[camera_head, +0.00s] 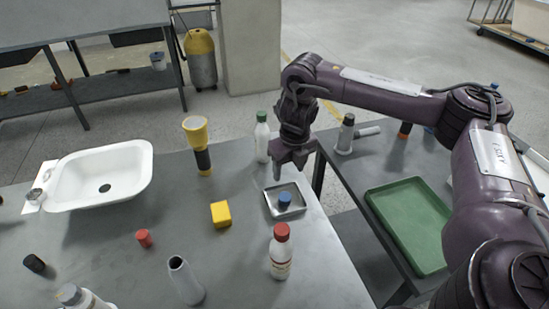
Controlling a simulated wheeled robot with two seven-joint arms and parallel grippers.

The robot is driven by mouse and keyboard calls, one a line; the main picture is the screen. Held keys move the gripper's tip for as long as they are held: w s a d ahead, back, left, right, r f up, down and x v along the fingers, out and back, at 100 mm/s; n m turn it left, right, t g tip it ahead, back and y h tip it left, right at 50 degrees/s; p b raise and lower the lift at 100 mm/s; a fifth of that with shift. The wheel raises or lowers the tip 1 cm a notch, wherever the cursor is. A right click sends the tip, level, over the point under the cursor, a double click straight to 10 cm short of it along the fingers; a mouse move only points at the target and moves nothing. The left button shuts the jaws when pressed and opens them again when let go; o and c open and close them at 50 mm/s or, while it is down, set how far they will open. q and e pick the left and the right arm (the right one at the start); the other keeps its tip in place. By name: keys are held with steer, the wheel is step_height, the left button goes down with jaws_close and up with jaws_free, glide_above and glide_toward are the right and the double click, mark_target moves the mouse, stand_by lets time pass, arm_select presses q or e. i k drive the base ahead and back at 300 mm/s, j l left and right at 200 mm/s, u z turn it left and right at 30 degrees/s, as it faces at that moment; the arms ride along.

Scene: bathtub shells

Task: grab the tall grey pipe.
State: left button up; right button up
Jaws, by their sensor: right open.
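A grey pipe (187,282) with a dark open top stands upright near the front edge of the grey table. Its foot is close to the bottom of the picture. My right gripper (292,168) hangs pointing down over the table's right part, above and behind a small metal tray (298,201). It is open, with nothing seen between its fingers, and is well apart from the pipe, to its upper right. My left gripper is not in view.
Around the pipe stand a red-capped bottle (281,254), yellow cube (221,214), red cylinder (144,238) and another bottle (84,298). A white basin (100,176), yellow-black torch (200,145) and green-capped bottle (262,138) stand farther back. A green tray (409,225) lies on the right table.

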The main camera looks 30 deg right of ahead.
mark_target(194, 293)
steer(key=k, duration=1.5)
